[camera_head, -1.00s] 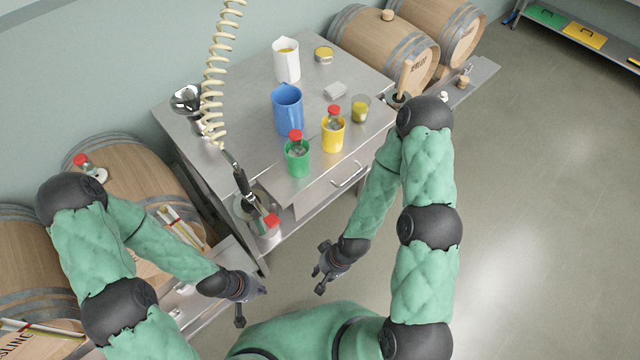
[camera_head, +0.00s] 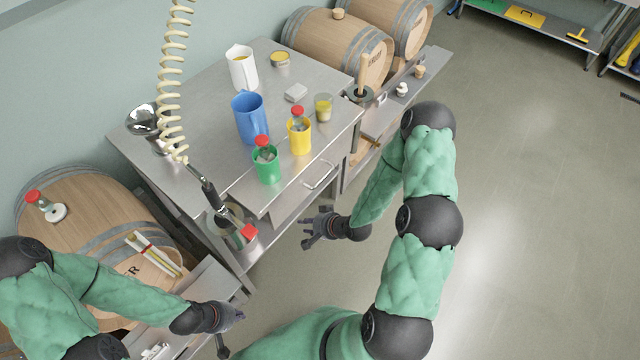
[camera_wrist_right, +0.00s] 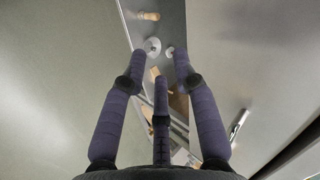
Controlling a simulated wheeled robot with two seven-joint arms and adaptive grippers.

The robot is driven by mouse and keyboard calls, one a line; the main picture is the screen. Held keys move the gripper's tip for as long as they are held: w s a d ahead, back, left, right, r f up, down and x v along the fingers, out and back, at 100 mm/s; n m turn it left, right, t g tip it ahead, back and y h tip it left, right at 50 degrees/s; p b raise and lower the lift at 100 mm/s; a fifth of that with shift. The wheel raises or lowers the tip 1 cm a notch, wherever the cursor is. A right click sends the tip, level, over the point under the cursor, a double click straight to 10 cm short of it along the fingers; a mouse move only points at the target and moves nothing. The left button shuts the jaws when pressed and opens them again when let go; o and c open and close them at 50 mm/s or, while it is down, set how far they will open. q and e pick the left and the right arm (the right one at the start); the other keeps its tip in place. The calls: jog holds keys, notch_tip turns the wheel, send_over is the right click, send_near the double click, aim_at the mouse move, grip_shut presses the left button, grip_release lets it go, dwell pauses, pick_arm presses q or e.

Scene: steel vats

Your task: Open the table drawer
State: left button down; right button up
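The steel table (camera_head: 195,95) has a drawer (camera_head: 290,200) in its front, below the top's near edge. The drawer looks closed, with a bar handle (camera_head: 320,175) on its face. My right gripper (camera_head: 312,228) is in front of and below the handle, apart from it, with its fingers toward the left of the picture. In the right wrist view its three fingers (camera_wrist_right: 160,85) are spread and empty, and the handle (camera_wrist_right: 238,124) shows to their right. My left gripper (camera_head: 228,330) is at the lower left, away from the drawer, with its fingers apart and empty.
A coiled hose (camera_head: 172,80) hangs at the left. Barrels (camera_head: 90,215) flank the table. Floor (camera_head: 520,230) at the right is clear.

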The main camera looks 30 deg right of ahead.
aim_at(320, 183)
jog(key=d+r+m+t+y+b, duration=0.2)
jog(key=d+r+m+t, duration=0.5)
jog(key=d, duration=0.7)
jog(key=w+a, duration=0.1)
jog(key=w, duration=0.2)
jog(key=w+a+f+n+b, duration=0.1)
jog(key=w+a, duration=0.1)
jog(key=w, duration=0.1)
jog(key=w+a+n+b, duration=0.1)
jog(key=w, duration=0.2)
jog(key=shift+w+a+f+g, duration=0.2)
jog(key=shift+a+f+g, duration=0.05)
jog(key=shift+f+g, duration=0.05)
grip_shut()
